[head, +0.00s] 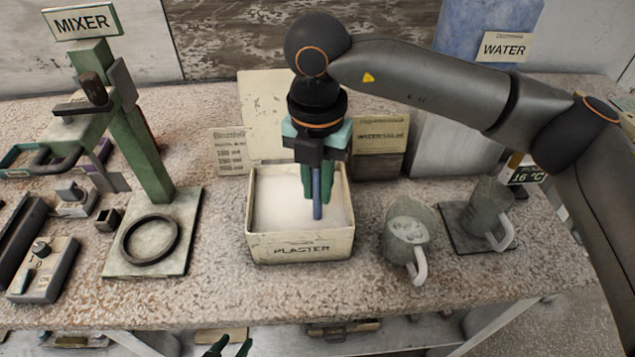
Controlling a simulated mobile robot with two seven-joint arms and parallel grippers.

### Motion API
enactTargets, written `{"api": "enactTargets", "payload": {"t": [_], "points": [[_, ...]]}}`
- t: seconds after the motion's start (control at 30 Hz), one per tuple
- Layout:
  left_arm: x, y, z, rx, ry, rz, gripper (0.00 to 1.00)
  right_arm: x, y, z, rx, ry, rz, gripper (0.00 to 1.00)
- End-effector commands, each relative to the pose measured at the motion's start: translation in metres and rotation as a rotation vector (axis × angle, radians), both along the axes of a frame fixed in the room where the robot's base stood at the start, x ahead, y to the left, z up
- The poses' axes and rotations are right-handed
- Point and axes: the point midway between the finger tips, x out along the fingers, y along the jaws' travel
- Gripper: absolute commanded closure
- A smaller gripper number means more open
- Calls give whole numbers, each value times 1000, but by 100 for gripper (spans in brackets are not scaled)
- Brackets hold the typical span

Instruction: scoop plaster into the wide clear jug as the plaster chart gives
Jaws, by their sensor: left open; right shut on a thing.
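The open plaster box (300,250), labelled PLASTER, holds white powder. My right gripper (318,185) is over it, shut on a blue rod-like handle (317,206), probably the scoop's; its lower end is over or in the powder, and no scoop bowl is visible. A squat greyish see-through jug (394,245) with a pale handle stands right of the box, with something whitish inside. A second greyish jug (486,205) stands on a dark plate further right. A card with lines of text (229,150), possibly the chart, stands behind the box, too small to read. My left gripper (229,347) is open at the bottom edge.
The green MIXER stand (140,160) with a ring on its base is at the left. A small scale (42,270) and other items lie further left. A WATER sign (504,47) and a 16 °C display (527,175) are at the right. The front bench strip (300,300) is clear.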

Motion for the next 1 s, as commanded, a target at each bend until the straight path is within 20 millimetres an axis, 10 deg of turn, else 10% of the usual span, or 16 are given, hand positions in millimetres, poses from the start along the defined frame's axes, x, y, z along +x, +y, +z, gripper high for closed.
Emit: {"api": "enactTargets", "payload": {"t": [1.0], "points": [[-1,1,53,1,3,1,50,0,0,94,1,0,0,100]]}}
